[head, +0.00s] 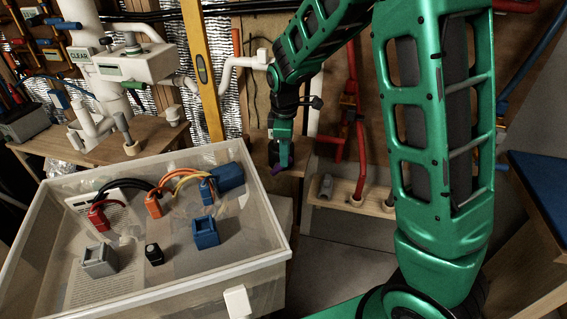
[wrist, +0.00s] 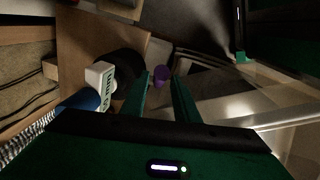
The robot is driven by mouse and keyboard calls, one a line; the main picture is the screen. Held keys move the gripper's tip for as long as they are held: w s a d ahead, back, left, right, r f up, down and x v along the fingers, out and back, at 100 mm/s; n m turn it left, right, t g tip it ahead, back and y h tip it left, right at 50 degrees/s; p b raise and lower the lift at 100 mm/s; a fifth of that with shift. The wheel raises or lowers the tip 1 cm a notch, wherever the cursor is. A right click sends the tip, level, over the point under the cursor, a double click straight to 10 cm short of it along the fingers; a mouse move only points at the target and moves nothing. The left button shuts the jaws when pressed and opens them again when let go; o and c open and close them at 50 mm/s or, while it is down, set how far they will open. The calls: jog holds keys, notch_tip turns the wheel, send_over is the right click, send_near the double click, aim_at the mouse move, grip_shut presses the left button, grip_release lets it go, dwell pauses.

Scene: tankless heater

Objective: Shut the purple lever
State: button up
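The purple lever (wrist: 162,75) shows in the wrist view as a small rounded purple piece, just past my fingertips and in line with the gap between them. In the head view a bit of purple (head: 277,170) shows at the lower end of my gripper (head: 281,158). My gripper (wrist: 162,80) has its two green fingers apart, with the lever's end showing in the gap. I cannot tell whether a finger touches it. The rest of the lever and its mount are hidden or too dark to make out.
A white lettered block (wrist: 101,77) sits left of my fingers in the wrist view. A pale bin (head: 282,248) with batteries and cables stands in front. Red pipes (head: 361,150) rise on the right; the white heater piping (head: 150,68) is at the left.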

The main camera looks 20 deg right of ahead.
jog(key=shift+w+d+f, duration=0.1)
jog(key=shift+f, duration=0.95)
jog(key=shift+w+f, duration=0.1)
jog(key=shift+f, duration=0.95)
grip_shut()
